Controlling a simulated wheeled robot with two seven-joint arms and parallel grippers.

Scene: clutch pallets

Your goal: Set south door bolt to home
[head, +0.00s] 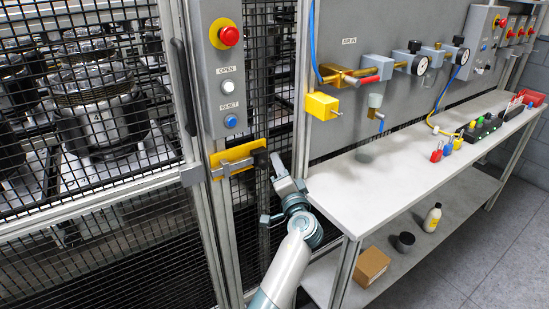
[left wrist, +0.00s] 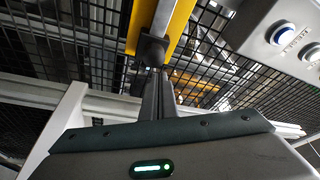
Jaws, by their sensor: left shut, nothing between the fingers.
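The door bolt is a grey bar (head: 233,165) on a yellow plate (head: 233,153), fixed to the post beside the mesh door. A dark knob (head: 260,157) is at its right end. The bar's left end lies close to a grey bracket (head: 192,175) on the door frame; I cannot tell whether it enters it. My left gripper (head: 276,158) is shut and empty, just right of the knob. In the left wrist view, the shut fingers (left wrist: 157,78) point at the black knob (left wrist: 153,49), with the yellow plate (left wrist: 181,28) behind it; contact is unclear. My right gripper is not in view.
Above the bolt is a control box (head: 222,75) with a red stop button (head: 229,36) and two lower buttons. To the right stands a workbench (head: 390,160), its near corner close to my left arm. A yellow block (head: 321,106) sticks out from the panel.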

